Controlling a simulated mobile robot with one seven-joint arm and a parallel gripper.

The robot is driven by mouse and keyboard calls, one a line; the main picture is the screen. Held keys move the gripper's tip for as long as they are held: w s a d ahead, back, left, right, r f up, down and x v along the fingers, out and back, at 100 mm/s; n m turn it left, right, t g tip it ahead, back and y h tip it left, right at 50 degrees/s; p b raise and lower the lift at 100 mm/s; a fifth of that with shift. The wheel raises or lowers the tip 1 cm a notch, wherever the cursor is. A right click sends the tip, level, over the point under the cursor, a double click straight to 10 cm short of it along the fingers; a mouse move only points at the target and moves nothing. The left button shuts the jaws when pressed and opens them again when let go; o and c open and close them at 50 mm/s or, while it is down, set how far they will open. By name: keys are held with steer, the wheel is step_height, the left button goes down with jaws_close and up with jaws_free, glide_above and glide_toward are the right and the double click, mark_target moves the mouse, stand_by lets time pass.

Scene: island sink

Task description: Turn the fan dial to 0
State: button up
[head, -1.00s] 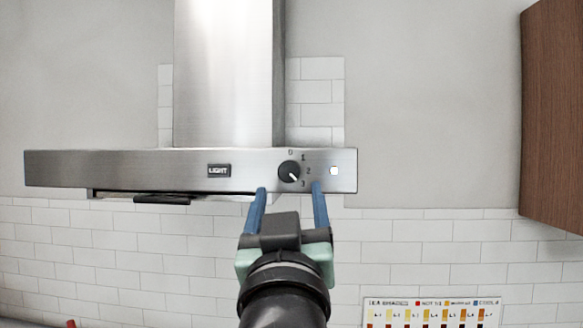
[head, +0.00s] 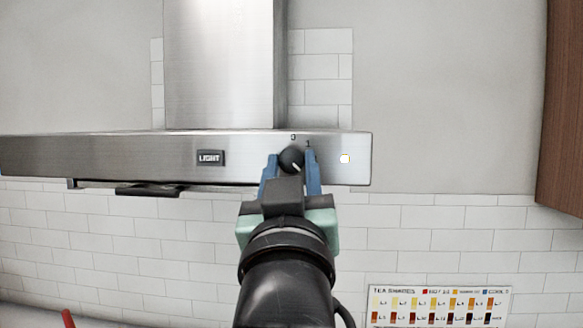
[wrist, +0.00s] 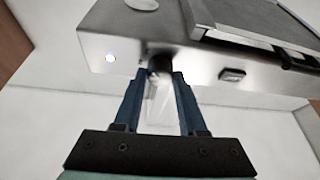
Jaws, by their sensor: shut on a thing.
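The fan dial (head: 291,158) is a round black knob with a white pointer mark on the front of the steel range hood (head: 120,155). The numbers 0 and 1 show above it; the others are hidden behind my gripper. The pointer slants to the lower right, away from the 0 at the top. My gripper (head: 291,165) has its two blue fingers on either side of the dial, shut on it. In the wrist view the dial (wrist: 160,63) sits between the fingertips (wrist: 159,77), partly in shadow.
A LIGHT button (head: 210,158) is left of the dial, and a small lit spot (head: 344,159) is to its right. A brown cabinet (head: 562,120) stands at the right edge. A tea shades chart (head: 440,305) hangs on the white tile wall below.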

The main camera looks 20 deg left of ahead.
jaws_close()
